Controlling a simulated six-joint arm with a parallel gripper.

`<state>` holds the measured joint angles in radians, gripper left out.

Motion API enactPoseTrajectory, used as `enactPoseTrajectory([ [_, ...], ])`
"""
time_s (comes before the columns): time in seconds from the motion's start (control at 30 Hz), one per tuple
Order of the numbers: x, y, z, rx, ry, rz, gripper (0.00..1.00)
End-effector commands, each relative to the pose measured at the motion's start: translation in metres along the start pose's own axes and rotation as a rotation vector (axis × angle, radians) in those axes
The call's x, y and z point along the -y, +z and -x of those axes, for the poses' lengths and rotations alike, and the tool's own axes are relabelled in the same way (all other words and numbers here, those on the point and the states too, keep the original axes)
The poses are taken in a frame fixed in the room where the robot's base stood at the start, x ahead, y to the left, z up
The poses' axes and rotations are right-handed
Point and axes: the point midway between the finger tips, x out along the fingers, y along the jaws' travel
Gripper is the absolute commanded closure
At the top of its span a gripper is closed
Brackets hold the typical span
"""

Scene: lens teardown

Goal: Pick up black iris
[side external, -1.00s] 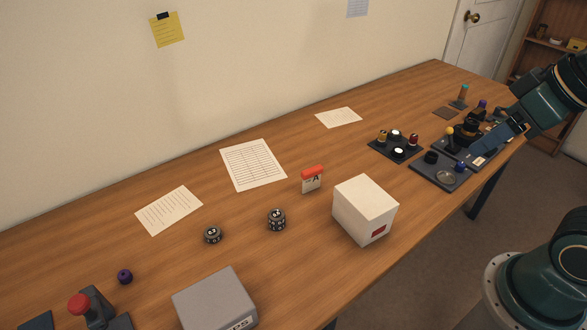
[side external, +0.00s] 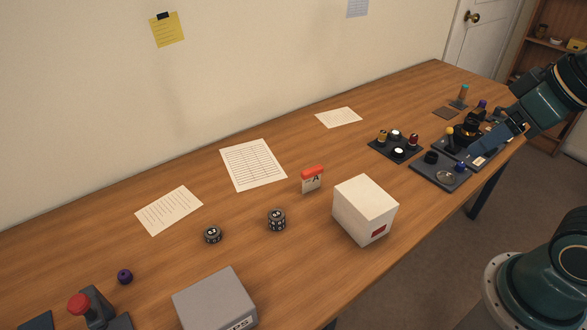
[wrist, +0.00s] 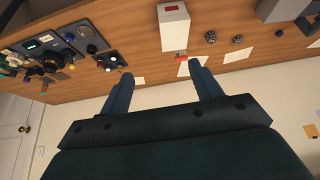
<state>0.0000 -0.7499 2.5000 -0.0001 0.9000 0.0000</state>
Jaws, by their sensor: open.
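A short black round part (side external: 431,157) stands on the dark tray (side external: 424,174) at the right end of the bench. It may be the black iris, but it is too small to be sure. Other black parts sit on the darker fixture behind, partly hidden by my gripper (side external: 481,146). My gripper hangs over that fixture's near side, to the right of the tray. In the wrist view my gripper (wrist: 161,68) has its two blue fingers apart with nothing between them. The trays show there to the left, away from the fingers.
A glass lens (side external: 446,177) lies on the dark tray. A parts holder (side external: 381,153) with small coloured and white pieces stands to its left. A white box (side external: 364,209) and a red-topped card stand (side external: 312,179) are further left. Bare wood lies between them.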

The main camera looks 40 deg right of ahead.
Motion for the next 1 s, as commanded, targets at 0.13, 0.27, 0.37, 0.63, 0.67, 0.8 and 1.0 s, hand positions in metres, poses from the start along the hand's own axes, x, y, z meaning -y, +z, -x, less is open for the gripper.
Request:
enactPoseTrajectory([
  [0.13, 0.000, 0.000, 0.000, 0.000, 0.000, 0.000, 0.36],
  [0.27, 0.000, -0.001, 0.000, 0.001, 0.001, -0.003, 0.36],
  [0.37, -0.001, -0.004, 0.000, 0.006, 0.003, -0.018, 0.36],
  [0.63, -0.010, -0.034, -0.005, 0.050, 0.025, -0.145, 0.36],
  [0.67, -0.012, -0.039, -0.006, 0.056, 0.028, -0.167, 0.36],
  [0.8, -0.022, -0.064, -0.015, 0.091, 0.049, -0.279, 0.36],
  [1.0, -0.041, -0.098, -0.033, 0.138, 0.082, -0.444, 0.36],
])
